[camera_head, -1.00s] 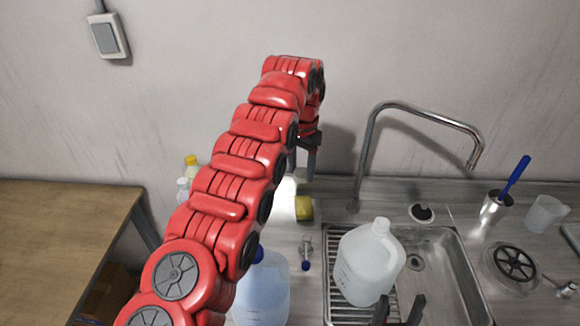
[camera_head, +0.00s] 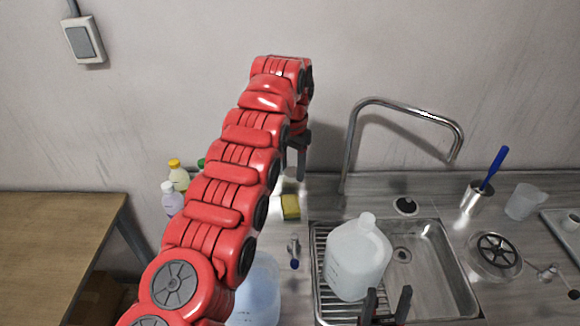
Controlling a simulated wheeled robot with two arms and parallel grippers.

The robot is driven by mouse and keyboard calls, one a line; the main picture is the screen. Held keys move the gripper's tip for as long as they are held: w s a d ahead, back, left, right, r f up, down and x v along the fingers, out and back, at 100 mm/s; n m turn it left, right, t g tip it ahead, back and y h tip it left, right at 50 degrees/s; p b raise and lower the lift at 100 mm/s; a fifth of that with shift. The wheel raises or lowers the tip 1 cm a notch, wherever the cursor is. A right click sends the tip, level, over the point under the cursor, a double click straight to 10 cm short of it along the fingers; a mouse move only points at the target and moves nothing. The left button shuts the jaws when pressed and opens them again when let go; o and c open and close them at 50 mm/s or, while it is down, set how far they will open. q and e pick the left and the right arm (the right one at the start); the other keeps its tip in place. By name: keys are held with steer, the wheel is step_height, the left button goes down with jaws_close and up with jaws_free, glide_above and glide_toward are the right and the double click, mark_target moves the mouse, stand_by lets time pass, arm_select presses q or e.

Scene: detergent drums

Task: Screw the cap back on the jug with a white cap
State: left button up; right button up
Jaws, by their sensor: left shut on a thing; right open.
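A translucent white jug (camera_head: 357,262) stands on the ribbed drainer at the left of the sink. Its narrow neck (camera_head: 367,221) is white at the top; I cannot tell whether a cap sits on it. My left gripper (camera_head: 298,172) is up near the back wall, left of the tap, well away from the jug. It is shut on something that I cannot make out. My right gripper (camera_head: 386,298) is open at the bottom edge, in front of the jug. I see no gap clearly between its fingers and the jug.
A bluish jug (camera_head: 262,288) stands partly behind my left arm. A sponge (camera_head: 290,207) and a small blue-ended item (camera_head: 294,254) lie on the counter. The tap (camera_head: 405,110) arches behind the sink (camera_head: 446,262). Bottles (camera_head: 178,176) stand behind my arm.

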arm_select(q)
steer(key=shift+s+d+r+m, duration=0.15)
steer(key=shift+d+m, duration=0.15)
steer(key=shift+d, duration=0.35)
steer(key=shift+s+d+r, duration=0.1)
steer(key=shift+d+r, duration=0.05)
stand_by(0.4)
steer(key=shift+s+d+r+m+p, duration=0.1)
steer(key=shift+d+r+m+p, duration=0.05)
steer(key=shift+d+m+p, duration=0.2)
